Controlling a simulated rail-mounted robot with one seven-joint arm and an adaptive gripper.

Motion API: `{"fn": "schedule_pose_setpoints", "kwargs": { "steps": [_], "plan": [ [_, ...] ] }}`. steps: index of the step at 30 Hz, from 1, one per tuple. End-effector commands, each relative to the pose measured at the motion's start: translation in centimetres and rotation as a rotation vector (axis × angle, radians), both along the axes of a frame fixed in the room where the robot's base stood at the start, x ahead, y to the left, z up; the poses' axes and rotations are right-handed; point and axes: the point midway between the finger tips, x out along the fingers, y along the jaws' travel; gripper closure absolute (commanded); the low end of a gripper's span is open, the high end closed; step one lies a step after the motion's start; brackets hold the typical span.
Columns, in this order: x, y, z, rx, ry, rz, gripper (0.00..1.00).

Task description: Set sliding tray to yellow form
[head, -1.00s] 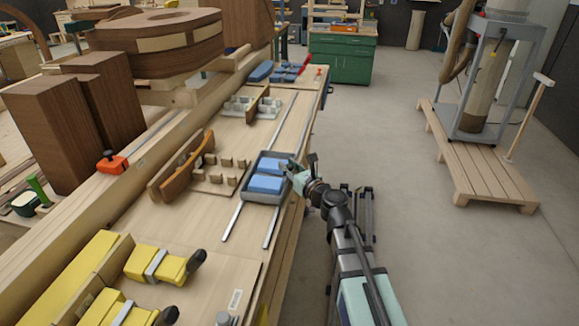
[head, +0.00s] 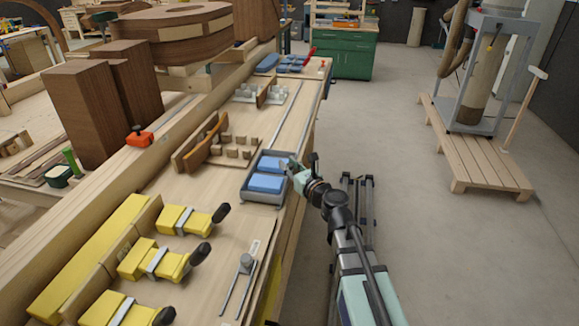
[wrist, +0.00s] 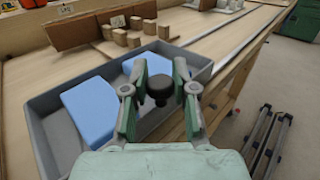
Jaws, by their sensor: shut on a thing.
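The sliding tray (head: 262,197) is a grey open box on metal rails along the bench. It holds blue blocks (head: 267,182). It also fills the left of the wrist view (wrist: 38,118). My gripper (head: 290,166) is at the tray's right side. In the wrist view my gripper's fingers (wrist: 160,70) are closed around a black knob (wrist: 160,90) on the tray's wall. The yellow form (head: 90,255) is at the lower left, nearer than the tray, with yellow blocks (head: 183,220) that have grey bands and black ends. A gap of bare bench lies between it and the tray.
A brown curved form (head: 203,146) with small wooden blocks stands beside the tray. A grey pronged fitting (head: 244,266) lies on the bench nearer than the tray. An orange clamp (head: 140,137) sits on the beam.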

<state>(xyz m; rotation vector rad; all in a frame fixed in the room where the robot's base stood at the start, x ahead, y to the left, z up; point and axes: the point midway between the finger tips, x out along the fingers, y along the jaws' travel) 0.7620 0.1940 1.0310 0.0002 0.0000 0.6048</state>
Motion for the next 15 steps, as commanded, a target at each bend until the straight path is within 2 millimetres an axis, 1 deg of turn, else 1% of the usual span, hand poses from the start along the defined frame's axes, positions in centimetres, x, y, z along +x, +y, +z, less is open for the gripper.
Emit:
{"fn": "schedule_pose_setpoints", "kwargs": {
  "steps": [1, 6, 7, 8, 9, 15],
  "plan": [
    [-0.38, 0.15, -0.07, 0.000, 0.001, 0.007, 1.00],
    [-0.47, 0.17, -0.11, 0.001, 0.002, 0.008, 1.00],
    [-0.48, 0.18, -0.12, 0.001, 0.002, 0.008, 0.62],
    [-0.48, 0.18, -0.13, 0.000, 0.001, 0.008, 0.52],
    [-0.47, 0.16, -0.13, 0.000, 0.001, 0.008, 0.49],
    [-0.33, 0.10, -0.11, 0.000, 0.001, 0.005, 0.49]
  ]
}}
